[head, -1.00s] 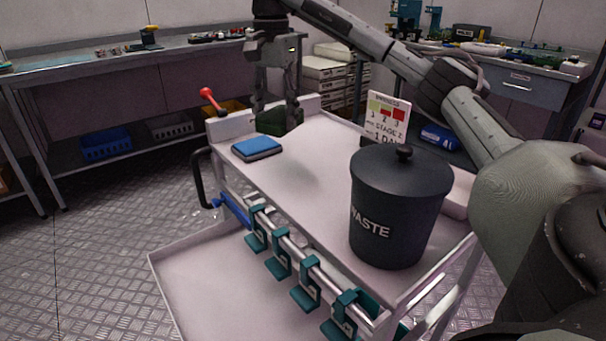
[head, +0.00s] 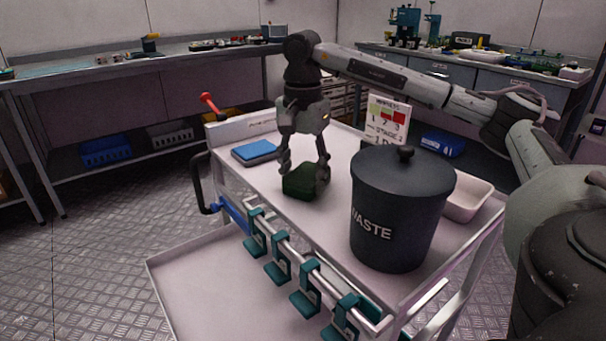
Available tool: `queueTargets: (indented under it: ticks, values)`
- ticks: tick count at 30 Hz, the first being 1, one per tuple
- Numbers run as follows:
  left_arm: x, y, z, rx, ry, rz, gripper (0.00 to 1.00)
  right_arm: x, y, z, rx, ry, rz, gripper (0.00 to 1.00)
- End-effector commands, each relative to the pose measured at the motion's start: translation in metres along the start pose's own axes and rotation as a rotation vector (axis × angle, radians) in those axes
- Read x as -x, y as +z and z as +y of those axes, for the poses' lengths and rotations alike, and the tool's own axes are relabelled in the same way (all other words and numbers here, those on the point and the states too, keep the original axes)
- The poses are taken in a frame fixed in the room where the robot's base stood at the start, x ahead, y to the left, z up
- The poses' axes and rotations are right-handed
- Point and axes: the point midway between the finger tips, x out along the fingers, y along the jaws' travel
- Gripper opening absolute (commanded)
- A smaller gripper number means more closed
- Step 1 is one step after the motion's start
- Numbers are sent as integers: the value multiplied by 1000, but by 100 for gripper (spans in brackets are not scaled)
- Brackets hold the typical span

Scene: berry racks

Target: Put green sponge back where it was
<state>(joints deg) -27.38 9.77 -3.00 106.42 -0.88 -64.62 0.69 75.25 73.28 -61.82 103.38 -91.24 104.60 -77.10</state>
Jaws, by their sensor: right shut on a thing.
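The green sponge (head: 299,187) is a dark green block at the middle of the cart top, left of the waste bin. My right gripper (head: 304,172) points down with its fingers on either side of the sponge, shut on it. The sponge is low over the cart top (head: 335,210); I cannot tell whether it touches the surface. A blue sponge (head: 255,150) with a grey underside lies flat near the cart's far left edge. My left gripper is out of view.
A black lidded waste bin (head: 398,215) stands right of the sponge, with a pale tray (head: 468,198) behind it. A small sign (head: 386,120) stands at the back edge. Teal clamps (head: 304,291) hang on the front rail.

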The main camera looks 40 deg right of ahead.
Motion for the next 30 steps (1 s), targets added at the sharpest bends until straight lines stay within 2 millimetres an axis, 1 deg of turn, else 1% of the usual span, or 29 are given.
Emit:
queueTargets:
  ticks: [7, 8, 12, 20, 23, 26, 29, 30]
  values:
    - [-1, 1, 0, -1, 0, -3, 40, -3, 0, 0, 0, 0, 0, 8]
    - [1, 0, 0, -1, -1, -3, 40, -2, 0, 0, 0, 0, 0, 56]
    - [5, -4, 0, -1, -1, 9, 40, -2, 0, 0, 0, 0, 0, 74]
    - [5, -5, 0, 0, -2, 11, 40, -2, 0, 0, 0, 0, 0, 75]
    - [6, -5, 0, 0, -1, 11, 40, 1, 0, 0, 0, -1, 0, 75]
    - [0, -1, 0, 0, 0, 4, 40, 9, 0, -1, 0, -4, 0, 75]
    - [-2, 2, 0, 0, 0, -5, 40, 27, 0, -2, 1, -5, 0, 75]
    - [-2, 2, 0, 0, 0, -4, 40, 36, 0, -2, 1, -5, 0, 75]
